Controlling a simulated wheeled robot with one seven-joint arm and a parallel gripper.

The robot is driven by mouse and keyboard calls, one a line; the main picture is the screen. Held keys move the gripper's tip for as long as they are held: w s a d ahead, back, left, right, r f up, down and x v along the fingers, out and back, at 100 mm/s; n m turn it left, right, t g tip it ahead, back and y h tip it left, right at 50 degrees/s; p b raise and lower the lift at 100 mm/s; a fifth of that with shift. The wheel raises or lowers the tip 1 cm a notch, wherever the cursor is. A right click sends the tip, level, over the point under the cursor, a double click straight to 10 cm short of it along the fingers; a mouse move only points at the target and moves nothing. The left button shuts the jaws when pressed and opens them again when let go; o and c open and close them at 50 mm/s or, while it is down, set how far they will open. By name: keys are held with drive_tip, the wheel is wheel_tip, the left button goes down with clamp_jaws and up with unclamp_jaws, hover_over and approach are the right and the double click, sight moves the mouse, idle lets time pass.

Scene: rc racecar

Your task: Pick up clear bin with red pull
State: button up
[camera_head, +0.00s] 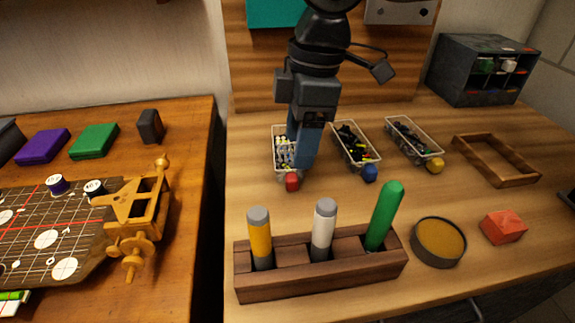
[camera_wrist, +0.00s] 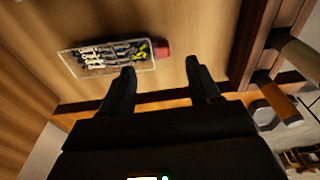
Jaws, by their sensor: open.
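The clear bin with the red pull (camera_head: 275,152) lies on the wooden table, leftmost of the row of clear bins, and holds small mixed parts. Its red pull (camera_head: 292,181) faces the near side. My gripper (camera_head: 303,166) hangs over the bin's right side in the head view and hides part of it. In the wrist view the bin (camera_wrist: 100,73) lies beyond the fingertips, mostly to the left. Its red pull (camera_wrist: 163,47) shows between and ahead of the two fingers. My gripper (camera_wrist: 160,66) is open with nothing between its fingers.
Two similar bins, with a blue pull (camera_head: 369,173) and a yellow pull (camera_head: 435,165), stand to the right. A wooden holder (camera_head: 285,289) with upright markers stands in front. A wooden frame (camera_head: 520,181), round tin (camera_head: 438,262) and red block (camera_head: 503,228) are at right.

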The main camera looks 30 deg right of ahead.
sight(295, 175)
drive_tip(key=f, duration=0.7)
drive_tip(key=shift+w+a+f, duration=0.15)
drive_tip(key=shift+a, duration=0.15)
drive_tip(key=shift+c, duration=0.3)
clamp_jaws()
